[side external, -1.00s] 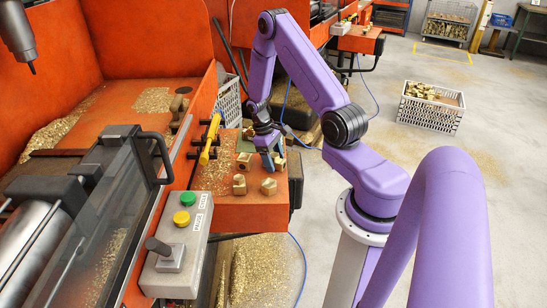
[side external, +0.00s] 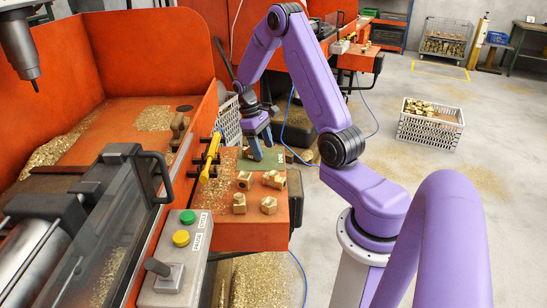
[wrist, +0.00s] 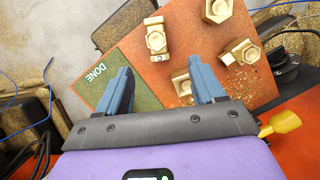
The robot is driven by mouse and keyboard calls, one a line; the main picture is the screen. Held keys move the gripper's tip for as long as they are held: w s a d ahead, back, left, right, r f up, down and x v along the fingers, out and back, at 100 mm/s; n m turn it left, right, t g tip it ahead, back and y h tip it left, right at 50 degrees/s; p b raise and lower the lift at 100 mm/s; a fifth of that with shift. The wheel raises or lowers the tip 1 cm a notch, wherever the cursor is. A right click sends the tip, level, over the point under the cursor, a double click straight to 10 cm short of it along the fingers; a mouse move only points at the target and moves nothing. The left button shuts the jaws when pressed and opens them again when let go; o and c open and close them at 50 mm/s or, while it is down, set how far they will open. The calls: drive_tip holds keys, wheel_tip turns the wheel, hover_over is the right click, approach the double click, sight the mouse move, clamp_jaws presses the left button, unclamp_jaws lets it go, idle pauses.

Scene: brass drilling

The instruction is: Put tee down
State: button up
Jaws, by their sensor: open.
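Several brass tees lie on the orange table, among them a back-right one (side external: 274,179), a back-left one (side external: 245,180) and a front one (side external: 268,204). The wrist view shows one tee (wrist: 156,38) on orange beside the green DONE mat (wrist: 143,88), another at the top (wrist: 216,10), one at right (wrist: 243,52), and one (wrist: 182,85) partly hidden by the right finger. My gripper (side external: 261,150) is open with nothing held, above the table near the green mat (side external: 262,158). In the wrist view its blue fingers (wrist: 162,88) are wide apart.
A yellow-handled tool (side external: 211,152) lies at the table's left edge beside the machine. The control box (side external: 179,255) with green and yellow buttons stands front left. A white crate (side external: 430,124) of brass parts is on the floor at right. Brass chips lie on the table.

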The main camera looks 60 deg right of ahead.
drive_tip(key=s+a+r+n+t+h, duration=0.1)
drive_tip(key=s+a+r+n, duration=0.2)
drive_tip(key=a, duration=0.7)
drive_tip(key=s+a+r+n+t, duration=0.1)
drive_tip(key=a+r+n, duration=0.3)
drive_tip(key=a, duration=0.6)
drive_tip(key=s+a+r+n, duration=0.2)
drive_tip(key=s+a, duration=0.2)
drive_tip(key=s, duration=0.5)
drive_tip(key=s+a+r+n+t+y, duration=0.1)
drive_tip(key=s+a+r+n, duration=0.1)
drive_tip(key=s, duration=0.7)
drive_tip(key=shift+s+a+r+n+t+y, duration=0.25)
drive_tip(key=shift+a+n, duration=0.45)
drive_tip(key=shift+a, duration=0.35)
